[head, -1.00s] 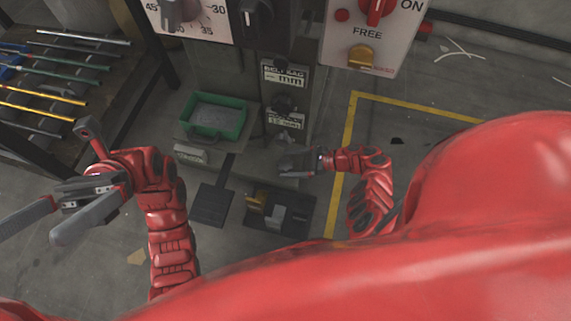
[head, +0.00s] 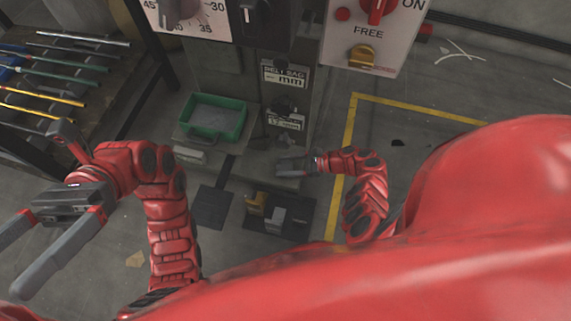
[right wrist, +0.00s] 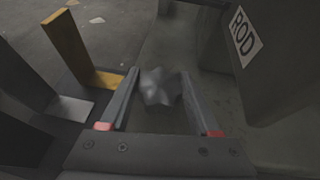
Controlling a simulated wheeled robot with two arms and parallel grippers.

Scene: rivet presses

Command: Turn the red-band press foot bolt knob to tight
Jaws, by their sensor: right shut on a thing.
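The foot bolt knob (right wrist: 160,88) is a grey lobed knob at the base of the press, seen in the right wrist view. My right gripper (right wrist: 161,82) has a finger on each side of it and is shut on it. In the head view, my right gripper (head: 282,166) is low at the foot of the press column (head: 290,50), and it hides the knob there. No red band is clearly visible on the press, and I cannot read the knob's turn position. My left gripper (head: 15,262) is open and empty at the lower left, away from the press.
A green tray (head: 214,117) stands on the press base left of the column. A rack with coloured rods (head: 45,100) is at far left. A yellow floor line (head: 345,140) runs right.

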